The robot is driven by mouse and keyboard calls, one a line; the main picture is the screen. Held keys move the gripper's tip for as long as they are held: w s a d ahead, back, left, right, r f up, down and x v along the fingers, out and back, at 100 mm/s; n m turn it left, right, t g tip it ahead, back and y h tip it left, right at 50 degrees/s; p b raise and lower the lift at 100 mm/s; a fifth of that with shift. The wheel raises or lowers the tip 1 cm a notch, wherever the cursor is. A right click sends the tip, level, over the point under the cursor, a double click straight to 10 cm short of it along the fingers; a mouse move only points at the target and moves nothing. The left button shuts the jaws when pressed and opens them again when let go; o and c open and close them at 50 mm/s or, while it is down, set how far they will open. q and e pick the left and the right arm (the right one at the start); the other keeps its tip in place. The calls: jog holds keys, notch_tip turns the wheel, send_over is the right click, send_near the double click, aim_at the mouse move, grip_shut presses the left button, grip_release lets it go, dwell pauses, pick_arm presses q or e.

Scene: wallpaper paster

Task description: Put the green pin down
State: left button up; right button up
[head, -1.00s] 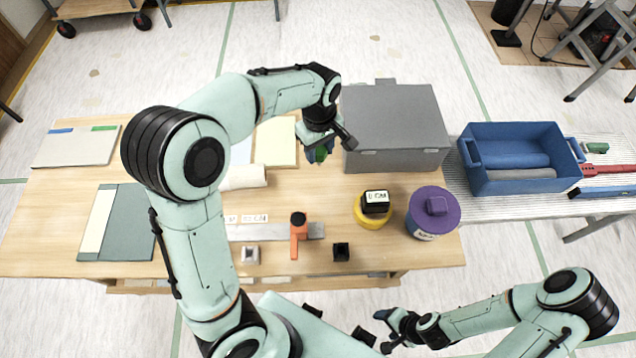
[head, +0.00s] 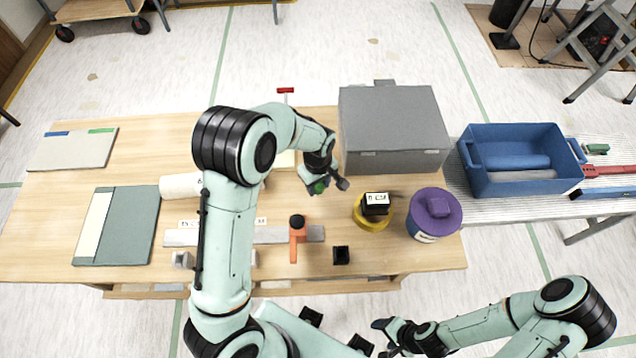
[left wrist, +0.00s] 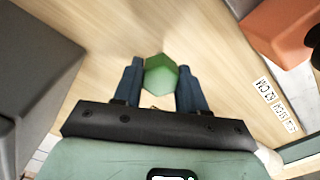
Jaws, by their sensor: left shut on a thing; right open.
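The green pin (head: 318,188) is held in my left gripper (head: 317,187), low over the wooden table and in front of the grey box. In the left wrist view the green pin (left wrist: 160,76) shows as a green faceted block between the two dark blue fingers of my left gripper (left wrist: 160,82). Bare table lies beyond it. I cannot tell whether the pin touches the tabletop. My right gripper (head: 386,334) is open and empty, off the table's front edge at the lower middle of the head view.
A grey box (head: 395,115) stands behind. An orange tool (head: 298,240) and a black block (head: 341,255) lie in front. Bare table surrounds the gripper.

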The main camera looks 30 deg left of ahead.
pick_arm(q)
jog(key=shift+f, duration=0.1)
jog(key=o, duration=1.2)
jog(key=shift+c, duration=0.2)
pick_arm(e)
jog(key=shift+s+f, duration=0.1)
pick_arm(q)
jog(key=shift+r, duration=0.2)
notch_tip(320, 180, up, 12)
jog(key=shift+p, duration=0.45)
pick_arm(e)
jog(key=shift+w+r, duration=0.6)
jog(key=shift+r, duration=0.2)
